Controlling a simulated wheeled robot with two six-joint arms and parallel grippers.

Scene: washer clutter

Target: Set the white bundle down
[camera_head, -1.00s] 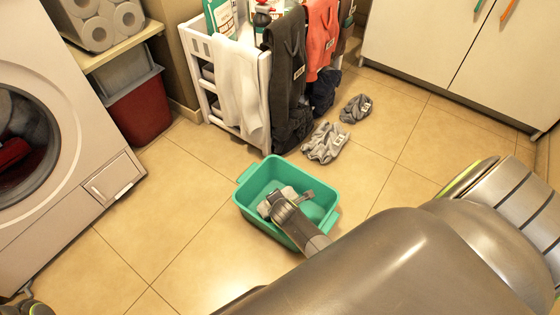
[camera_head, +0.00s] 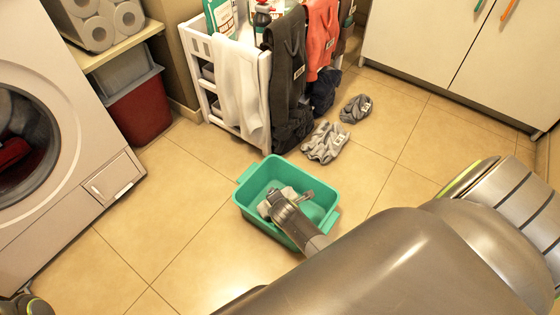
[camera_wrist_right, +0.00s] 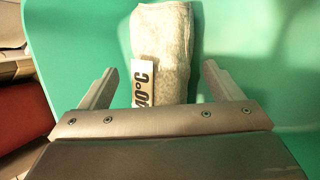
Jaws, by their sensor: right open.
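The white bundle (camera_wrist_right: 165,32) lies in the green tub (camera_head: 243,196), with a "40°C" tag facing the right wrist camera. In the head view only small pale parts of the bundle (camera_head: 265,208) show around my gripper. My right gripper (camera_wrist_right: 160,72) is open inside the tub. One finger is on each side of the bundle, with visible gaps between fingers and cloth. In the head view the right gripper (camera_head: 287,199) is low in the tub. My left gripper is not in view.
A white rack (camera_head: 264,105) with hanging clothes stands behind the tub. Grey bundles (camera_head: 325,142) (camera_head: 356,108) lie on the floor beside it. A washer (camera_head: 80,150) is at left, a red bin (camera_head: 139,108) behind it. Floor left of the tub is clear.

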